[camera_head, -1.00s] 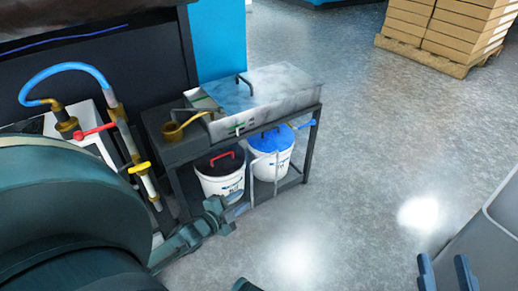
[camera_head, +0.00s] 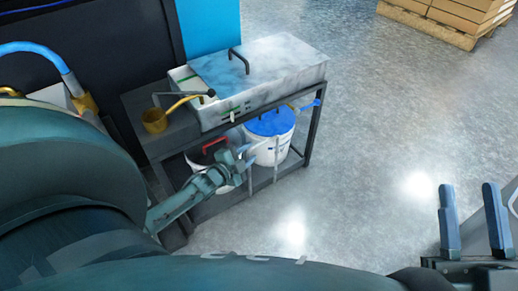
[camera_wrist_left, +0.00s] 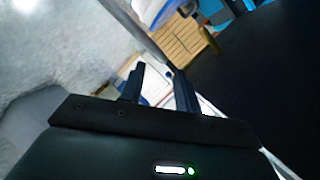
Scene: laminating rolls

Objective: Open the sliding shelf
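The dark metal stand (camera_head: 308,140) has a lower shelf (camera_head: 210,208) near the floor; I take this as the sliding shelf. A light grey upright bar handle (camera_head: 276,160) shows at its front. On it stand a white bucket with a blue lid (camera_head: 270,124) and one with a red handle (camera_head: 216,144), partly hidden by my left gripper. My left gripper (camera_head: 243,164) is in front of the shelf, left of the bar handle; contact cannot be told. Its fingers stand apart in the left wrist view (camera_wrist_left: 160,76). My right gripper (camera_head: 470,205) is open and empty at the lower right.
A grey metal box with a black handle (camera_head: 262,70) sits on top of the stand, beside a brass cup (camera_head: 155,121). A blue hose (camera_head: 38,48) is at the left. Boxes on a pallet (camera_head: 440,18) stand far right. The floor between is clear.

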